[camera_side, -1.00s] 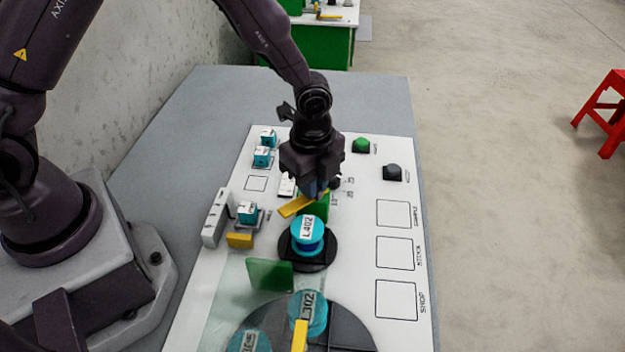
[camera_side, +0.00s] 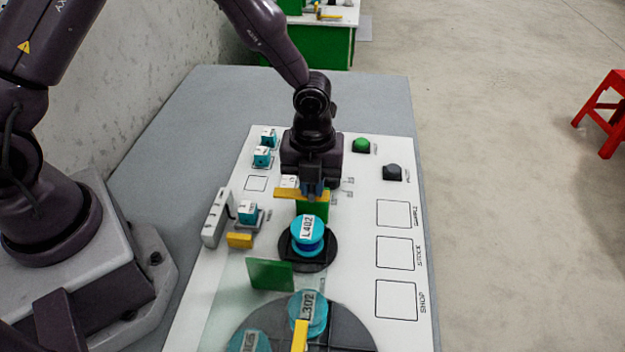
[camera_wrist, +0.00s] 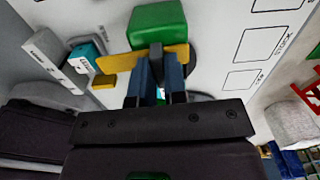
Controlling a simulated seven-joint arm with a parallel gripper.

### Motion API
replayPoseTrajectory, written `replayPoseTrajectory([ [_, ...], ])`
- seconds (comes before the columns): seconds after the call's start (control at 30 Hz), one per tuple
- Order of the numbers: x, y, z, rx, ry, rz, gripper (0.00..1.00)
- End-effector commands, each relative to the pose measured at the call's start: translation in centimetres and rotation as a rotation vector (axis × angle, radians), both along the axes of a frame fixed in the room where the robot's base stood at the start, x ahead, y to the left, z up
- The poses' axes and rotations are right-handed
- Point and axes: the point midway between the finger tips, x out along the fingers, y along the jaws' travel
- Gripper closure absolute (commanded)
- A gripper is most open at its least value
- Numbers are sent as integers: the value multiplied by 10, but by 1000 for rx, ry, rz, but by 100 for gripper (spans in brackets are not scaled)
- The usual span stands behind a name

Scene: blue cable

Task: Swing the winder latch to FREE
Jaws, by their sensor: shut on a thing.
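The winder latch looks to be the yellow bar (camera_side: 301,194) beside the green block (camera_side: 313,210); it lies nearly level across the side view. In the wrist view the yellow bar (camera_wrist: 143,58) runs across in front of the green block (camera_wrist: 157,22). My gripper (camera_side: 314,188) is over the bar, its blue fingers (camera_wrist: 159,75) shut on a dark upright piece at the bar, which looks like its handle. The fingers hide part of this piece. The latch lettering is too small to read.
A turquoise spool marked L402 (camera_side: 307,231) sits on a black disc just in front. A green plate (camera_side: 270,274), a larger dark turntable (camera_side: 340,330) and a grey rail block (camera_side: 216,218) stand nearby. Green (camera_side: 361,145) and dark (camera_side: 392,172) buttons are to the right, beside open panel.

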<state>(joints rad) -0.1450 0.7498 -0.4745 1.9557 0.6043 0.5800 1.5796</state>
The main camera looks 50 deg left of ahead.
Motion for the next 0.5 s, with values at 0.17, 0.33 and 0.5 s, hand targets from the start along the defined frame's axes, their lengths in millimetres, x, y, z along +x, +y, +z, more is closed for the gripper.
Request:
replayPoseTrajectory([
  [0.17,1,1,1,3,-1,-40,100],
  [0.33,1,1,1,3,-1,-54,100],
  [0.5,1,1,1,3,-1,-56,100],
])
